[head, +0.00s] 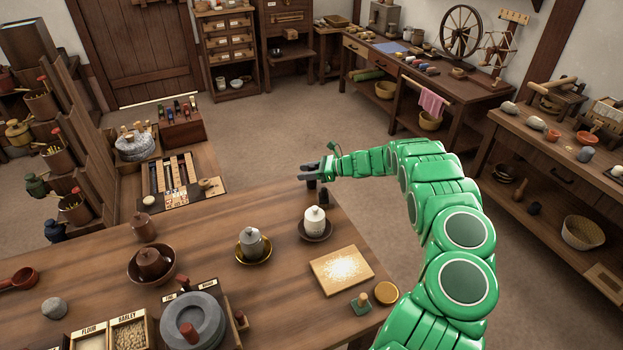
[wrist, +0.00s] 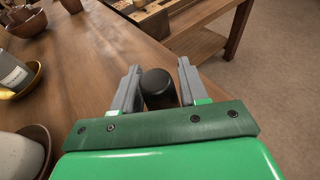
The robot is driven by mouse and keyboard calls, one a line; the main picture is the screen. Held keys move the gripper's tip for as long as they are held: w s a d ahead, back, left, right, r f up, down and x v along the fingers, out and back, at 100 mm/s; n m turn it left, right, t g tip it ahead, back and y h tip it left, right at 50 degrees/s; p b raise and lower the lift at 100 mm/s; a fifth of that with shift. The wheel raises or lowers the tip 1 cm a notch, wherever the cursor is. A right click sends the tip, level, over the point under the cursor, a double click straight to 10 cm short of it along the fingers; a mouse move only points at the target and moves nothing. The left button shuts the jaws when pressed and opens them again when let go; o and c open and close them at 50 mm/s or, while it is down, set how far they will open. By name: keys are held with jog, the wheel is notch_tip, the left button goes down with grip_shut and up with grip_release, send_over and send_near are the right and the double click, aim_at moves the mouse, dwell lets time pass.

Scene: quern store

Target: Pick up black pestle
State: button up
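The black pestle (wrist: 157,88) is a dark, rounded, upright cylinder near the table's far edge. The pestle's lower part is hidden behind my gripper's green body in the wrist view.
A white lidded jar on a dark saucer (head: 315,222) stands close to the gripper. A grey jar on a yellow dish (head: 253,247) is farther left. A floured board (head: 341,270) lies nearer. The wooden tabletop (head: 215,222) left of the gripper is mostly clear.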

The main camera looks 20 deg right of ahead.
jog(key=c, duration=0.7)
jog(key=shift+r, duration=0.4)
jog(key=r, duration=0.1)
jog(key=s+r, duration=0.1)
jog(key=r, duration=0.1)
jog(key=shift+r, duration=0.15)
jog(key=shift+s+a+r, duration=0.6)
jog(key=shift+s+r, duration=0.9)
jog(key=shift+s, duration=0.6)
jog(key=shift+s+a+r, duration=0.6)
jog(key=shift+s+r, duration=0.85)
jog(key=shift+s, duration=0.6)
jog(key=shift+s+a+r, duration=0.6)
jog(key=shift+s+r, duration=0.9)
jog(key=shift+s, duration=0.6)
